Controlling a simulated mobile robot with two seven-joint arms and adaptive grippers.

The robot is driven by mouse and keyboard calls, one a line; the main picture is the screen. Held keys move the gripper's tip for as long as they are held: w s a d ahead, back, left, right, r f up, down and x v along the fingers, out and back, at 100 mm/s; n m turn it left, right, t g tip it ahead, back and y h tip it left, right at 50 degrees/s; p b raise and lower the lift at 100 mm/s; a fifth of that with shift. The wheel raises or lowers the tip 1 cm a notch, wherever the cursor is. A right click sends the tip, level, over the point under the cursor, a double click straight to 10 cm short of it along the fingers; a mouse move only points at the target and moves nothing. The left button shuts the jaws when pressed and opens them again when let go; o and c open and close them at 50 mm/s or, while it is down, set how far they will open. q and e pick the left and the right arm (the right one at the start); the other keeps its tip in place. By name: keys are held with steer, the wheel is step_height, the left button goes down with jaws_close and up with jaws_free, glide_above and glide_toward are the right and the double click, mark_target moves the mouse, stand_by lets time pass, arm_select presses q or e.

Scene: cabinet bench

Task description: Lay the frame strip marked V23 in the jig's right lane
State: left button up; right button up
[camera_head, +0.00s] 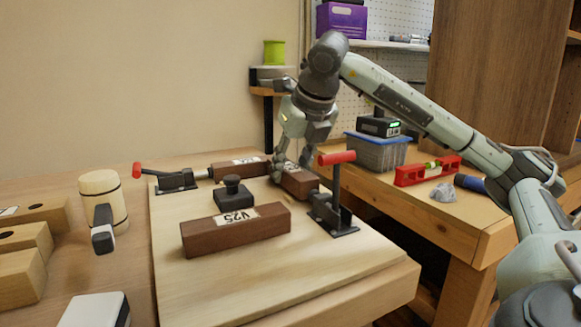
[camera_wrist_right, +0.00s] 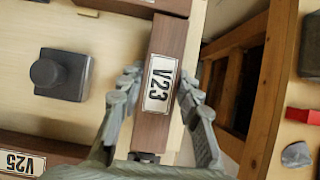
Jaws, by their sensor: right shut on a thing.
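The brown strip marked V23 (camera_wrist_right: 160,85) is between the fingers of my right gripper (camera_wrist_right: 158,88), its label facing up. In the head view the strip (camera_head: 299,182) shows partly behind my right gripper (camera_head: 291,170), along the right side of the pale jig board (camera_head: 330,262). Its near end is by the right red-handled clamp (camera_head: 335,205). I cannot tell whether it touches the board. My right gripper is shut on it from above. My left gripper is out of view.
A strip marked V25 (camera_head: 236,230) lies across the board's front, another strip (camera_head: 240,168) across its back. A black knobbed block (camera_head: 232,193) sits between them. A left clamp (camera_head: 175,180), mallet (camera_head: 103,205) and wooden blocks (camera_head: 22,262) stand left. A side bench holds a grey bin (camera_head: 376,153) and red level (camera_head: 427,170).

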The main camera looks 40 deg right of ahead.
steer(key=shift+f, duration=0.25)
steer(key=o, duration=1.3)
steer(key=shift+f, duration=0.1)
steer(key=shift+o, duration=1.1)
steer(key=shift+r, duration=0.2)
steer(key=shift+s+a+r+p, duration=0.1)
steer(key=shift+s+r+p, duration=0.2)
steer(key=shift+r+p, duration=0.25)
steer(key=shift+p+v, duration=1.55)
steer(key=shift+v, duration=1.3)
